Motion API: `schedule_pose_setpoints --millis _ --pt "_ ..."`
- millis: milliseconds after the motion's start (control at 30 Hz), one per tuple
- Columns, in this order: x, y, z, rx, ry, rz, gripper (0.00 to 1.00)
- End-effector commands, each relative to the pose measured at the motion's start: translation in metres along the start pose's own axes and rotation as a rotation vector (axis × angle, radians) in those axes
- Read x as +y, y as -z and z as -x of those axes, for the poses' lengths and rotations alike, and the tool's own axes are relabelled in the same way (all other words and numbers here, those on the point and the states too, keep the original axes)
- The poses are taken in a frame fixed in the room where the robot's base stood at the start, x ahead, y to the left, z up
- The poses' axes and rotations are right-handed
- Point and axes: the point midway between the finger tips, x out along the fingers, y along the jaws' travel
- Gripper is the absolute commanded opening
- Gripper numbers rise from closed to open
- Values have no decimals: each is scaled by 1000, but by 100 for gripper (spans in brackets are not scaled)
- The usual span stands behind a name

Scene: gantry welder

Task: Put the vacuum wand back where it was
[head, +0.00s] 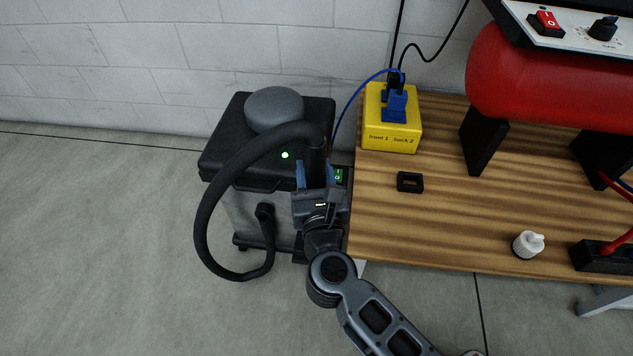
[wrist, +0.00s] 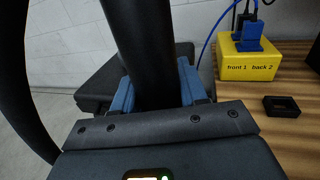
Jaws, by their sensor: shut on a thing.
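The vacuum (head: 222,150) is a dark box with a black lid and a grey dome, standing on the floor left of the bench. Its black hose (head: 203,215) loops from the wand's top out to the left and down to the vacuum's front. My gripper (head: 316,174) is shut on the black vacuum wand (head: 315,152), in front of the vacuum's right side. In the wrist view, the wand (wrist: 140,45) rises between the blue fingers. The wand's lower end and any holder for it are hidden behind my gripper.
The wooden bench (head: 450,220) stands close on the right. On it are a yellow socket box (head: 385,140) with blue plugs, a small black block (head: 410,182), a white-capped bottle (head: 528,244) and a red tank (head: 535,85). A green switch (head: 339,175) shows beside my gripper. The floor at left is clear.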

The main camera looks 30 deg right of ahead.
Motion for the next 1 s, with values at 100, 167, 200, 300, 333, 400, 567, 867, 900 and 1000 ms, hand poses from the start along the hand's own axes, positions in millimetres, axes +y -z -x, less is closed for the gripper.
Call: schedule_pose_setpoints --millis 100,167,200,300,333,400,567,867,900,1000 --pt "-3 -1 -12 -2 1 0 0" --pt "-4 0 -16 -1 1 0 0" --pt "-5 -1 -19 -2 1 -1 0" --pt "-6 -1 -26 -3 -1 0 0" --pt "-7 -1 -28 -3 -1 0 0" --pt "-6 9 -26 0 -2 0 0" --pt "-6 17 -26 -2 -1 1 0" --pt "-7 42 -26 0 0 2 0" --pt "-7 49 -26 0 -1 2 0" --pt "-6 64 -26 0 -1 1 0"
